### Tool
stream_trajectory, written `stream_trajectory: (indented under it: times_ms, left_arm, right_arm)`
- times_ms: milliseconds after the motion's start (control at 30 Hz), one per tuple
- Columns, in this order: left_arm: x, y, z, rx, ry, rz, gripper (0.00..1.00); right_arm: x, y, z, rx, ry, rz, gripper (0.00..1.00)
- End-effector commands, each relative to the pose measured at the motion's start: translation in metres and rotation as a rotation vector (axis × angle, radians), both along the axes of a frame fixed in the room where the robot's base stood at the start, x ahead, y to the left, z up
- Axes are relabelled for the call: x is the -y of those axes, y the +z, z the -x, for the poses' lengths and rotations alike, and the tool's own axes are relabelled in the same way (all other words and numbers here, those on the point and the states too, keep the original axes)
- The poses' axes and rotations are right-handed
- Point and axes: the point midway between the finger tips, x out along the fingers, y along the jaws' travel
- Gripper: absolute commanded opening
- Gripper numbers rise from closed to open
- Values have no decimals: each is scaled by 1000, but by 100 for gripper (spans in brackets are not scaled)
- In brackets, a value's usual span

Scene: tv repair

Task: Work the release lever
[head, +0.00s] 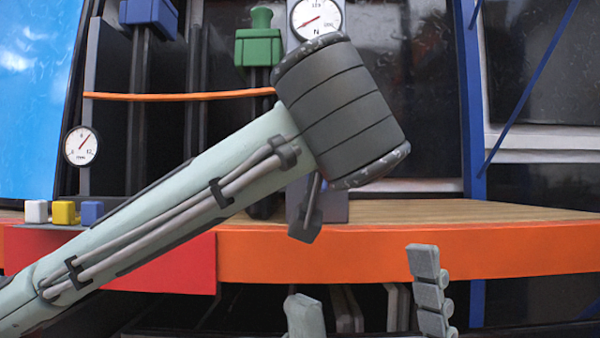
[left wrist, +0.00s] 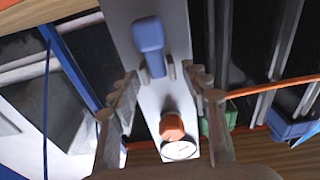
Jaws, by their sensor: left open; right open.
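A blue-handled lever (left wrist: 149,36), likely the release lever, stands on a pale panel (left wrist: 185,20) in the left wrist view. An orange knob (left wrist: 172,127) and a round gauge (left wrist: 179,150) are on the same panel. My left gripper (left wrist: 164,80) is open, its fingers on either side of the panel's middle with the lever's lower end between the tips in the picture; I cannot tell if it touches. In the head view my left wrist hides the lever and most of that gripper. My right gripper (head: 368,285) is open and empty at the bottom, below the orange bench edge.
A wooden bench with an orange front edge (head: 400,252) crosses the head view. White, yellow and blue blocks (head: 64,212) sit at its left. A green block (head: 258,48), an orange cable (head: 180,97) and a gauge (head: 81,146) are behind my left arm.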

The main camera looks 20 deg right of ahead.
Motion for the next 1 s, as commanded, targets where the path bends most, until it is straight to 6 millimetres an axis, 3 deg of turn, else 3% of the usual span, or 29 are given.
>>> stream_trajectory:
  times_ms: [100, 333, 1000]
  left_arm:
    - [0, 24, 0, -1, -1, 3, 47]
    - [0, 51, 0, 0, 0, 1, 47]
    - [0, 54, 0, -1, 0, 0, 47]
  right_arm:
    - [0, 0, 0, -1, 0, 0, 86]
    - [0, 0, 0, -1, 0, 0, 86]
    - [0, 0, 0, -1, 0, 0, 86]
